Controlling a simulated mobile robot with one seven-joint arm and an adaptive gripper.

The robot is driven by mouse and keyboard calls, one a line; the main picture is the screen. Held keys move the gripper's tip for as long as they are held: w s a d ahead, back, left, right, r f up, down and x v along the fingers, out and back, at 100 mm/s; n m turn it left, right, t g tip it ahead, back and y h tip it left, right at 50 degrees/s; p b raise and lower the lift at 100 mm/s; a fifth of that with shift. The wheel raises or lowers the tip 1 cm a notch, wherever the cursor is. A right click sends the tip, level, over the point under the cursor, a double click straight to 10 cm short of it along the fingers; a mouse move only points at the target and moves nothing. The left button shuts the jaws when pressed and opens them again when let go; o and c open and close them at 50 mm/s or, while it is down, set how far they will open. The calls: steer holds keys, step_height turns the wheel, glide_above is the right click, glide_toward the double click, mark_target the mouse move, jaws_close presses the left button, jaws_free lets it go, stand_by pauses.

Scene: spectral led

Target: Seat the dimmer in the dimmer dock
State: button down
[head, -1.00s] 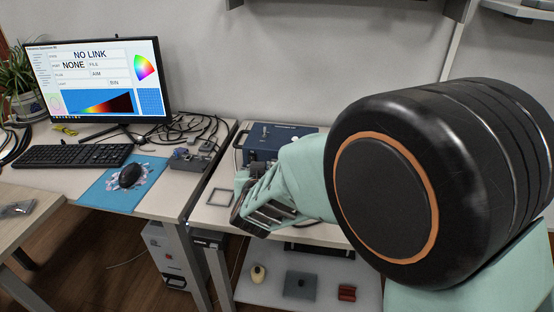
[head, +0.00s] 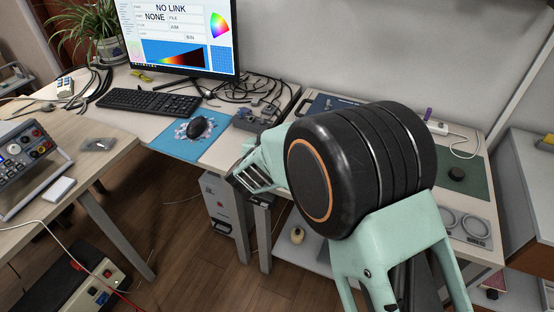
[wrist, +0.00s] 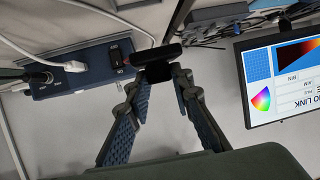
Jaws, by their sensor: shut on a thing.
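My gripper (wrist: 157,80) is shut on a black, bar-like piece (wrist: 157,54) in the wrist view. The piece lies across the fingertips; I take it to be the dimmer. In the head view my gripper (head: 246,180) is beside the front edge of the bench, right of the mouse mat, and its grip is hard to see there. I cannot pick out the dimmer dock for certain; my arm covers much of the right bench in the head view.
The monitor (head: 180,32), keyboard (head: 150,101) and blue mouse mat (head: 188,143) are on the left bench. A grey cable-filled unit (head: 257,118) stands right of the mat. A green mat (head: 465,190) with a black round piece (head: 456,174) is at the right. Floor (head: 185,235) is open in front.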

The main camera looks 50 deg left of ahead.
steer(key=shift+f+b, duration=1.8)
steer(key=shift+f, duration=0.95)
steer(key=shift+f, duration=0.15)
steer(key=shift+f+b, duration=0.6)
steer(key=shift+f, duration=0.35)
steer(key=shift+d+f, duration=0.1)
steer(key=c, duration=1.6)
jaws_free()
steer(key=shift+f, duration=0.1)
